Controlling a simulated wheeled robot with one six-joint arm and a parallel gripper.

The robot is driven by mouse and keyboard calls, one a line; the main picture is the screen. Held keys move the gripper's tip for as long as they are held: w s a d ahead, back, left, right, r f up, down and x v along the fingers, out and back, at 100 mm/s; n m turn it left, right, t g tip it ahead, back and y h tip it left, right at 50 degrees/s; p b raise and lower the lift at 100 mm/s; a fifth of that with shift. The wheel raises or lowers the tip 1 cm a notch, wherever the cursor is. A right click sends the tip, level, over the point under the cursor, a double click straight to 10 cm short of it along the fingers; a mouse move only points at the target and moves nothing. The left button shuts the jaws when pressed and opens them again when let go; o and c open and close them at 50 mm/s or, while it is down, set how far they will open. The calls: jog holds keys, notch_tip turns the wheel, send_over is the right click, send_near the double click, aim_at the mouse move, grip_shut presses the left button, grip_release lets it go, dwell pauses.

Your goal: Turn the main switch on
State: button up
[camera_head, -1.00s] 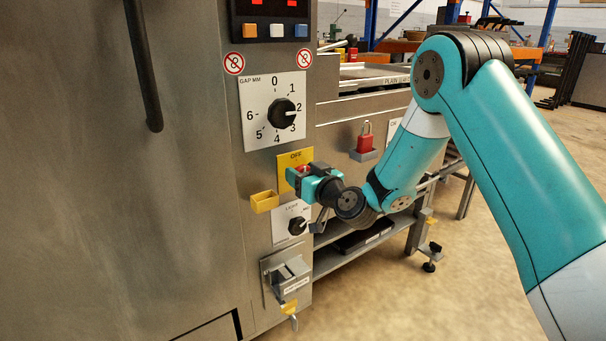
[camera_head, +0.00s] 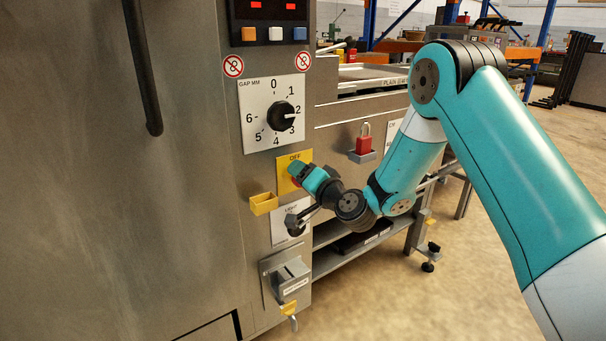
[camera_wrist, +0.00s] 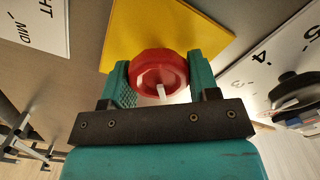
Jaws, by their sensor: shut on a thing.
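The main switch is a red round knob (camera_wrist: 158,70) with a white pointer mark, on a yellow plate (camera_head: 286,162) marked OFF at its top. In the wrist view the yellow plate (camera_wrist: 165,28) lies behind the knob. My gripper (camera_wrist: 158,78) has its two teal fingers closed on opposite sides of the red knob. In the head view my gripper (camera_head: 300,178) is tilted in front of the plate and hides most of the knob. The pointer's exact setting on the plate cannot be read.
The gap dial (camera_head: 282,116) is above the yellow plate. The light knob (camera_head: 294,223) and a grey box (camera_head: 291,279) are below. A small yellow box (camera_head: 264,203) sticks out at left. A red padlock (camera_head: 364,142) hangs at right.

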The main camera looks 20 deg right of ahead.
jog(key=m+p, duration=0.1)
jog(key=m, duration=0.2)
jog(key=shift+d+m, duration=0.15)
jog(key=shift+m, duration=0.15)
jog(key=shift+f+m+p, duration=0.1)
jog(key=shift+m+p, duration=0.55)
jog(key=shift+m, duration=1.25)
jog(key=o, duration=0.9)
jog(key=shift+f, duration=0.1)
